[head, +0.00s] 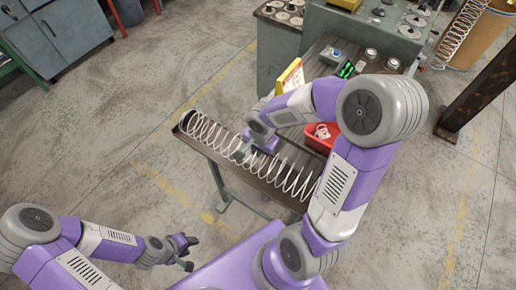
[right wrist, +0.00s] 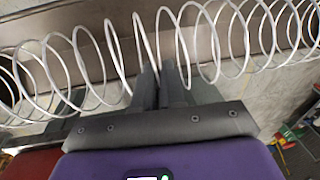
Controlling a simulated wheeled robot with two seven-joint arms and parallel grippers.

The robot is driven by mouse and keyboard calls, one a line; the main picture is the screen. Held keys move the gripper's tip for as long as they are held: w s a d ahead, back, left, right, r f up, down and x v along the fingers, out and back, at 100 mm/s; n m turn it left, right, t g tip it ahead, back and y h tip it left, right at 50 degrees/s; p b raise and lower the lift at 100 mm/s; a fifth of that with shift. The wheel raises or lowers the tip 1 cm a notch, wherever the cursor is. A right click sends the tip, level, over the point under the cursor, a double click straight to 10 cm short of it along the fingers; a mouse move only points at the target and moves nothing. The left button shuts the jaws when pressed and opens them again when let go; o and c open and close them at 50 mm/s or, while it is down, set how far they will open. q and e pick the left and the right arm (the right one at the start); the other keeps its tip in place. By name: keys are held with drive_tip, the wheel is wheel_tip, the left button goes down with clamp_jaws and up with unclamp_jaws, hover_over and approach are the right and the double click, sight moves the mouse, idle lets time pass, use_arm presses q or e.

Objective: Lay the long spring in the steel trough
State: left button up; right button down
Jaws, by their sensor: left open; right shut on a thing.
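The long spring (head: 213,136) is a wide silvery coil stretched along the dark steel trough (head: 262,188) in the head view. My right gripper (head: 246,151) is shut on it near its middle. In the right wrist view the fingers (right wrist: 165,82) pinch the spring's wire, and the coils (right wrist: 85,55) spread to both sides. The coils there overlap the trough's edge and the floor behind; I cannot tell whether the spring touches the trough. Its right end is partly hidden by my right arm. My left gripper (head: 186,252) is open and empty, low at the left, away from the trough.
A red bin (head: 318,143) with pale items stands just behind the trough's right half. A yellow sign (head: 290,76) and a green machine (head: 370,22) are behind. Another coil (head: 461,30) stands near a brown drum (head: 484,38) at top right. Floor left of the trough is clear.

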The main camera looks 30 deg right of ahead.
drive_tip(key=shift+f, duration=0.4)
drive_tip(key=c, duration=1.1)
unclamp_jaws()
drive_tip(key=shift+c, duration=0.2)
wheel_tip(320, 180, up, 8)
drive_tip(key=s+p, duration=0.1)
drive_tip(key=p, duration=0.1)
drive_tip(key=shift+f, duration=0.15)
drive_tip(key=shift+s+f, duration=0.1)
